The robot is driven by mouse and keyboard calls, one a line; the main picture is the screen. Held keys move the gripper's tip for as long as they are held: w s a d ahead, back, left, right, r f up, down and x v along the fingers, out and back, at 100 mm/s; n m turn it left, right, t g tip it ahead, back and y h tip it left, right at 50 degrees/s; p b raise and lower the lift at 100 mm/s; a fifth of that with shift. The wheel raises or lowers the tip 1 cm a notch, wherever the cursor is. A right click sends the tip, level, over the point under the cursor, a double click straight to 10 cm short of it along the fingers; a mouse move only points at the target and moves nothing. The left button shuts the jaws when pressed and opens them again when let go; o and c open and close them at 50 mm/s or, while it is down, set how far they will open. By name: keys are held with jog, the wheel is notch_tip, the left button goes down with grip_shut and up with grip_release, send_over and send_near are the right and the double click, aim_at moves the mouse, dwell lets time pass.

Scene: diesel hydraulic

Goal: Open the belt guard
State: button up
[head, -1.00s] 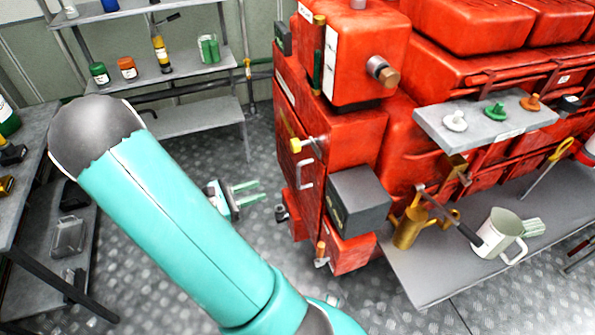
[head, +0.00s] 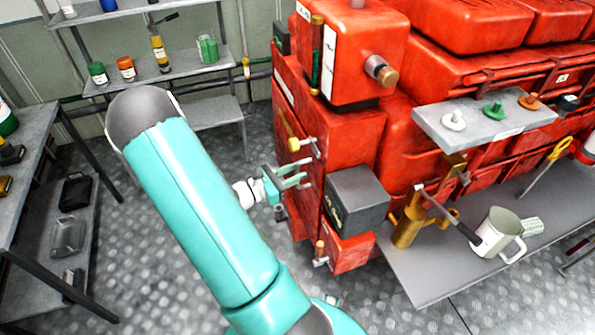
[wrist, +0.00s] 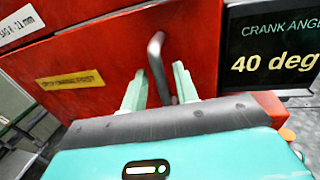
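The belt guard (head: 288,108) is the red panel on the left end of the red engine, and it looks closed. It also shows in the wrist view (wrist: 100,50). Its grey bar handle (wrist: 157,62) stands between the two pale green fingers of my gripper (wrist: 159,88) in the wrist view. The fingers are apart, with visible gaps beside the bar. In the head view my gripper (head: 292,174) points right at the guard, largely covering the handle. A yellow label (wrist: 70,79) is left of the handle.
A dark display box (head: 357,199) reading 40 deg in the wrist view stands close to the right. A grey bench (head: 425,285) holds a brass can (head: 408,228) and a white mug (head: 497,235). Shelves (head: 190,68) stand behind; floor left of the engine is clear.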

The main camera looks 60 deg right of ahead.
jog(key=shift+s+d, duration=0.35)
jog(key=shift+d, duration=0.2)
grip_shut()
jog(key=shift+w, duration=0.1)
